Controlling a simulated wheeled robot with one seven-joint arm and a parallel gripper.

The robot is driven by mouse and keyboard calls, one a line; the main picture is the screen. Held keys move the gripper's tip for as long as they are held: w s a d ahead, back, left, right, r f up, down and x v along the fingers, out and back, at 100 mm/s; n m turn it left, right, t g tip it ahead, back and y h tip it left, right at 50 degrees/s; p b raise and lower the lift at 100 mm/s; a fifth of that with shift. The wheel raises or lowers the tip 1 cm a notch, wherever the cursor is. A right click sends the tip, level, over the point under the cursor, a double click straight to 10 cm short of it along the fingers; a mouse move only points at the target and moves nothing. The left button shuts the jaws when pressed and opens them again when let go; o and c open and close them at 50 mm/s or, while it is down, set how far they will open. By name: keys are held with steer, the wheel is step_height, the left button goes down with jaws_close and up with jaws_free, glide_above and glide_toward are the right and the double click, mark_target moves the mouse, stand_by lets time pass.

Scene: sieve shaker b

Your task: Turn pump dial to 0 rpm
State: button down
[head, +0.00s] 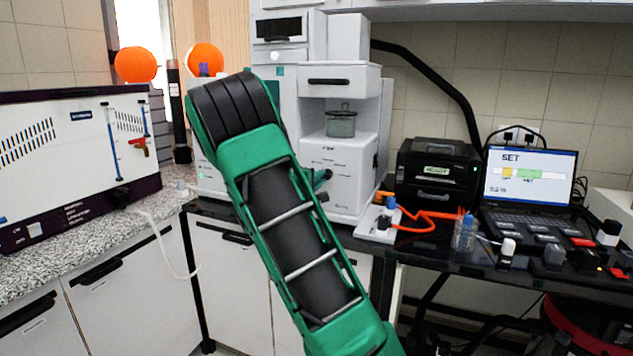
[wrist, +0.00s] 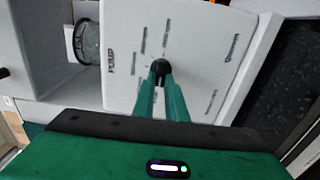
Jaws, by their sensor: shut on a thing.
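The pump dial (wrist: 159,65) is a small black knob on the white panel (wrist: 200,32) marked PUMP in the wrist view. Printed marks surround the knob, but they are too blurred to read, so I cannot tell its setting. My gripper (wrist: 161,76) has its two green fingers shut on the dial, and the fingertips cover part of it. In the head view, the white pump front (head: 350,166) stands behind my green arm. A bit of my gripper (head: 322,180) shows there beside the arm, and the dial is mostly hidden.
A glass jar (head: 341,123) sits in the white machine's recess above the panel. A black box (head: 437,172), orange tubing (head: 432,222) and a laptop (head: 529,180) are to the right. A granite counter (head: 85,250) with a white device (head: 70,150) is at left.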

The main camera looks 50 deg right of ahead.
steer(key=shift+w+a+f, duration=0.15)
steer(key=shift+w+a, duration=0.1)
steer(key=c, duration=1.8)
jaws_free()
steer(key=shift+s+d, duration=0.1)
steer(key=v, duration=1)
steer(key=shift+a, duration=0.3)
steer(key=shift+s+f, duration=0.1)
